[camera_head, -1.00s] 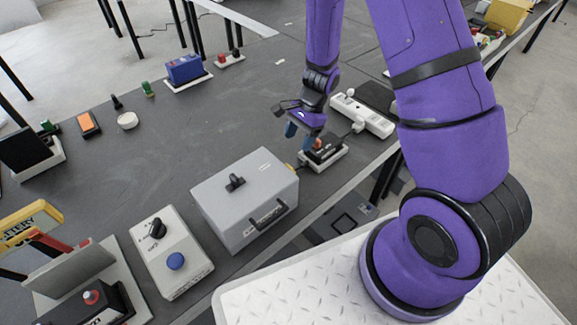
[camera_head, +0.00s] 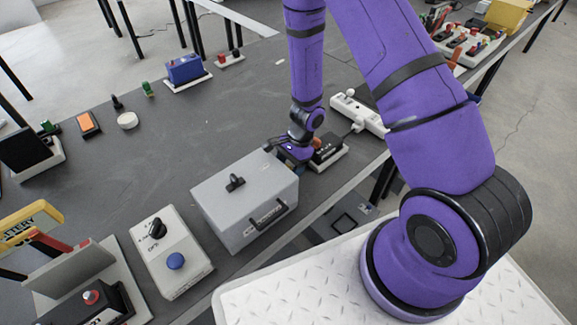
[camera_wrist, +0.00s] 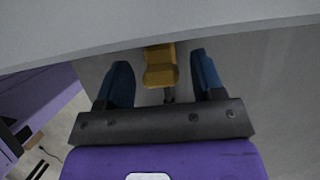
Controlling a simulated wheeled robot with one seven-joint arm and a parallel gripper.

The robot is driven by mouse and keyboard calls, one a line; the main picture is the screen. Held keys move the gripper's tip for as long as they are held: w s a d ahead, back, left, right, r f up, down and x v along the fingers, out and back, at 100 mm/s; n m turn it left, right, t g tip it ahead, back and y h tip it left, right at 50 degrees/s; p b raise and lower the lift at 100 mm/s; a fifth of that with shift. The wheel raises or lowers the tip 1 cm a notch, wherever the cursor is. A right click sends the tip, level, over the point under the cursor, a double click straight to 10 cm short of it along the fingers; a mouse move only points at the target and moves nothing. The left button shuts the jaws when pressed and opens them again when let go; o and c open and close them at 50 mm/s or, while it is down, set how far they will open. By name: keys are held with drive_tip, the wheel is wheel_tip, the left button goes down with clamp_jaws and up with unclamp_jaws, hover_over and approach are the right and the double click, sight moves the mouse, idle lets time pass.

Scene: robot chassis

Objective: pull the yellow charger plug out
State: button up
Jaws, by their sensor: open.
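The yellow charger plug (camera_wrist: 161,68) shows in the wrist view, against a grey surface, with a small dark part at its near end. My gripper (camera_wrist: 159,60) is open, with one blue finger on each side of the plug. Gaps show between the plug and both fingers. In the head view my gripper (camera_head: 292,151) is low between the grey box (camera_head: 240,197) and a black device on a white base (camera_head: 329,157). The plug and fingertips are hidden there.
A white power strip (camera_head: 358,113) lies behind the black device. A white box with a black knob and blue button (camera_head: 172,255) stands left of the grey box. The table's front edge runs close by. The middle of the table (camera_head: 190,140) is clear.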

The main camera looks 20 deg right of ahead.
clamp_jaws()
drive_tip(key=shift+w+d, duration=0.35)
drive_tip(key=shift+d, duration=0.6)
drive_tip(key=shift+w+d, duration=0.3)
drive_tip(key=shift+d, duration=0.6)
unclamp_jaws()
drive_tip(key=shift+r, duration=0.1)
drive_tip(key=v, duration=1)
drive_tip(key=shift+r, duration=0.3)
drive_tip(key=shift+d, duration=0.15)
